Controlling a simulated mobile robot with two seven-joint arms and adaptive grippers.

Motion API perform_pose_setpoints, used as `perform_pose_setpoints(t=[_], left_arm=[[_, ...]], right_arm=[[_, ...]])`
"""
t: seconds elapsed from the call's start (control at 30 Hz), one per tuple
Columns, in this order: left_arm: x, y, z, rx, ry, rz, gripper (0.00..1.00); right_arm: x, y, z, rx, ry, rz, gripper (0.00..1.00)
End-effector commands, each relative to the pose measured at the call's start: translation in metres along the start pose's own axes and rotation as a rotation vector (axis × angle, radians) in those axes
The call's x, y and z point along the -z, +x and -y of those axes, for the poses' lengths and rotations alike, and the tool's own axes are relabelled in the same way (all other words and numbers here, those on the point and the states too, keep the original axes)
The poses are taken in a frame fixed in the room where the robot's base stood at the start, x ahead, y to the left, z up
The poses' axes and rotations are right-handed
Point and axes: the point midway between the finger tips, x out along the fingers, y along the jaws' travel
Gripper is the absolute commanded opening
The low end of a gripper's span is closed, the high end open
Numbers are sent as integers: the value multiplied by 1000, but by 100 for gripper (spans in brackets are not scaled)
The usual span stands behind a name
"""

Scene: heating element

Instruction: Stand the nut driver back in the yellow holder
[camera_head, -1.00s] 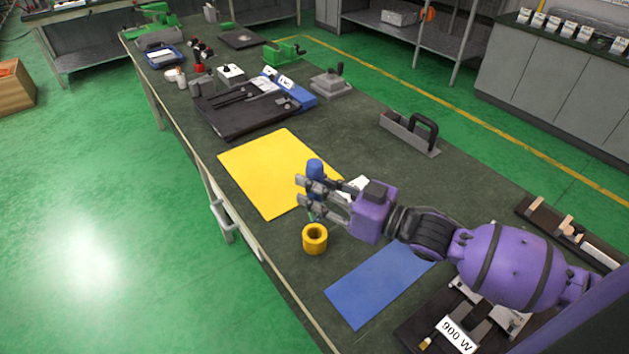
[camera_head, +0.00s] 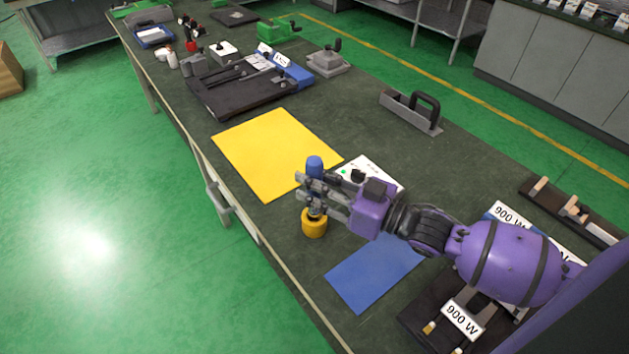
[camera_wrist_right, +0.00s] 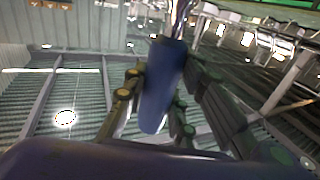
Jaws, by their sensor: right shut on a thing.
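The nut driver (camera_head: 315,165) has a blue handle and is held upright in my right gripper (camera_head: 312,192). In the right wrist view its blue handle (camera_wrist_right: 162,85) lies between the fingers, with a metal shaft beyond it. The yellow holder (camera_head: 314,223) is a short round cup on the dark bench, directly below the gripper. The fingers and driver overlap the holder's top in the head view, so its opening is mostly hidden. I cannot tell how far the driver's shaft is inside it. My left gripper is in neither view.
A yellow mat (camera_head: 272,150) lies behind the holder and a blue mat (camera_head: 372,273) lies in front. A white box (camera_head: 368,173) stands close behind my right gripper. A grey tray with a black handle (camera_head: 411,112) is further back. The bench's left edge is near the holder.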

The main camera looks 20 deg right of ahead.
Motion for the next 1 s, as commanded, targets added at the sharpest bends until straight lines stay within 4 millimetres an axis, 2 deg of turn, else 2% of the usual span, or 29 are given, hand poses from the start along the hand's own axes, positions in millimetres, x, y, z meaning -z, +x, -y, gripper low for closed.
perform_pose_setpoints(t=[0.67,1.0], left_arm=[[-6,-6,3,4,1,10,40],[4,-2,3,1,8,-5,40]], right_arm=[[2,0,1,1,0,-4,0],[2,0,0,1,-1,-4,0]])
